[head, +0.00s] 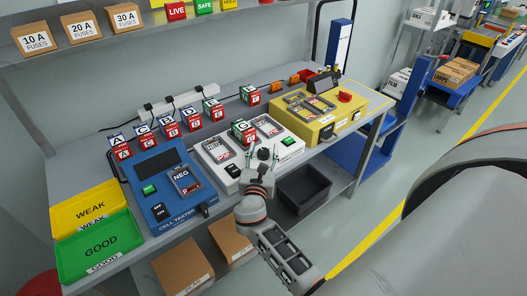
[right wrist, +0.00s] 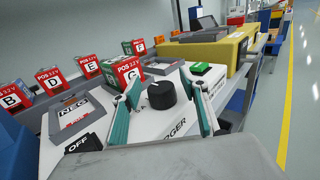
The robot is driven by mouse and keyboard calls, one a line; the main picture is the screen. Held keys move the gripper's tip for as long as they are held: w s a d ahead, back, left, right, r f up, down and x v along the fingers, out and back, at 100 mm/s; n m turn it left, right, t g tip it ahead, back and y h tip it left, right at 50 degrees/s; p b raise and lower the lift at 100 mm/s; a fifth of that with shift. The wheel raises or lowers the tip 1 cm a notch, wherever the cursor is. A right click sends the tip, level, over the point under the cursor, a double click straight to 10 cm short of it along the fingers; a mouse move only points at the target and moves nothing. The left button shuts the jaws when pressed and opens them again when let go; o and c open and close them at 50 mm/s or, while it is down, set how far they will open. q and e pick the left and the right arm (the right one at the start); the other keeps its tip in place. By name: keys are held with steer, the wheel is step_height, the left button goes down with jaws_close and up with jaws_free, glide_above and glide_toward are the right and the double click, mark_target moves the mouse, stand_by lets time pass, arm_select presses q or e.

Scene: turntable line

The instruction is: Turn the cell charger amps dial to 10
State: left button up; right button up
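The cell charger is the white box (head: 217,171) in the middle of the bench; part of its lettering, ending in "RGER", shows in the right wrist view (right wrist: 165,135). Its amps dial is a black round knob (right wrist: 162,95) on the sloped top. A small pale mark shows on the knob, but I cannot read a scale or its setting. My right gripper (right wrist: 164,103) is open, with one teal finger on each side of the knob and gaps between. In the head view, the gripper (head: 262,158) is over the charger's front and partly hides the dial. My left gripper is not in view.
A blue cell tester (head: 160,205) stands left of the charger, and a yellow machine (head: 325,125) right of it. A grey cell holder (right wrist: 72,112) and a black OFF switch (right wrist: 84,143) are left of the knob; a green button (right wrist: 200,69) is behind it. Lettered cells line the back.

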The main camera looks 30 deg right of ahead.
mark_target(263, 155)
steer(key=v, duration=0.7)
steer(key=shift+s+a, duration=0.15)
steer(key=shift+a, duration=0.05)
stand_by(0.4)
steer(key=s+d+f+m+g+y, duration=0.1)
steer(key=s+d+f+m+g, duration=0.3)
steer(key=s+d+m, duration=0.65)
steer(key=s+a+m+g+y, duration=0.3)
steer(key=s+a+m+y, duration=0.3)
steer(key=s+m, duration=0.45)
steer(key=w+a+f+m+t+y, duration=0.2)
steer(key=a+f+t+y, duration=0.2)
steer(key=a+f, duration=1)
steer(key=a+y, duration=0.2)
steer(key=y, duration=0.1)
steer(key=shift+a, duration=0.3)
